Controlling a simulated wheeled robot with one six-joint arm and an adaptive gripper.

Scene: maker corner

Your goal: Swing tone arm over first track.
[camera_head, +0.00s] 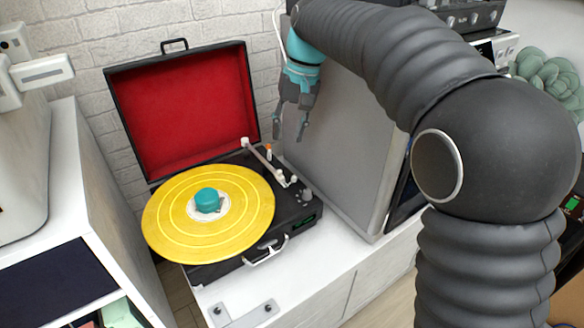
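A record player in a black suitcase case (309,216) stands on a white cabinet, its red-lined lid (185,110) open against the wall. A yellow record (168,218) lies on it, with a teal piece (208,200) at its centre. The pale tone arm (262,160) runs along the record's right side, clear of the yellow surface as far as I can tell. My gripper (289,133) hangs above and behind the tone arm, fingers pointing down. Its fingers are apart and I see nothing between them.
A large grey panel-like box (340,150) stands close to the right of the player. A white shelf unit (75,160) is at the left. A grey bracket (245,315) lies on the cabinet front. Green succulent leaves (550,80) show at the right.

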